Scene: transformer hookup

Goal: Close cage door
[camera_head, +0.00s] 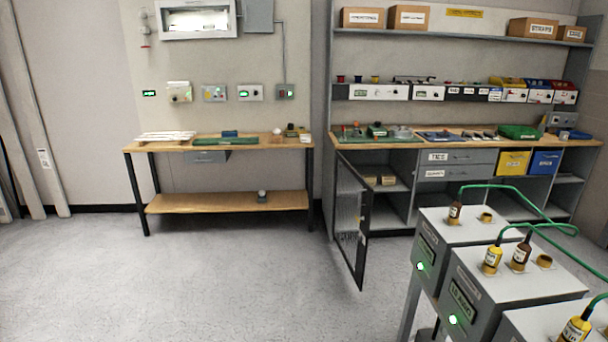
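The cage door (351,219) is a dark-framed panel with a mesh or clear middle. It stands swung open from the left end of the workbench's lower cabinet and juts out toward me over the floor. The cabinet opening (390,181) behind it shows a shelf with small tan items (379,181) on it. The door's free edge is on the near side, low over the floor. Neither of my grippers shows in the head view, so their state is hidden.
Grey transformer boxes (487,233) with green cables (520,196) stand in the right foreground, close to the door's right side. A wooden table (228,202) stands at the back left. The grey floor (220,283) left of and before the door is clear.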

